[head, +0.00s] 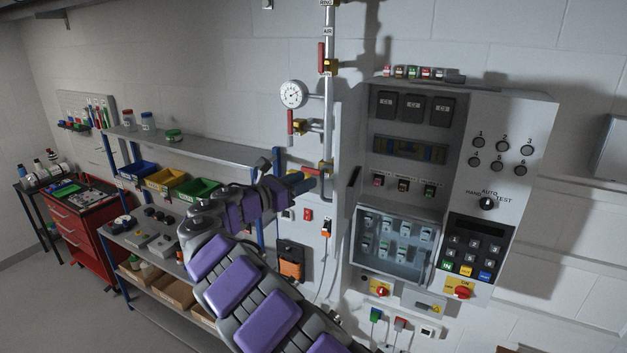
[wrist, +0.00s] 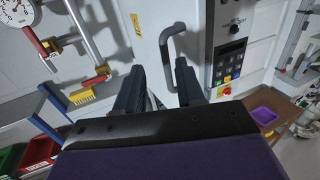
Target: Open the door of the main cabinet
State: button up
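The main cabinet (head: 505,110) is a pale grey wall unit at the right of the head view. Its left part shows black modules, switches and a clear-covered lower box. A pale upright panel with a bar handle (wrist: 174,45) stands just beyond my gripper in the wrist view; the handle looks like a dark upright bar (head: 353,177) in the head view. I cannot tell how far this panel stands open. My gripper (wrist: 158,78) is open, with its fingers apart and nothing seen between them. The handle is ahead of the fingers, apparently not touched.
A shelf (head: 190,148) with coloured bins and a red tool chest (head: 82,232) stand further left. Keypad and red knob (head: 459,292) are on the cabinet's right.

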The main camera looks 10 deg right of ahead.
jog(key=b+v, duration=0.1)
jog(key=v, duration=1)
jog(key=shift+d, duration=0.1)
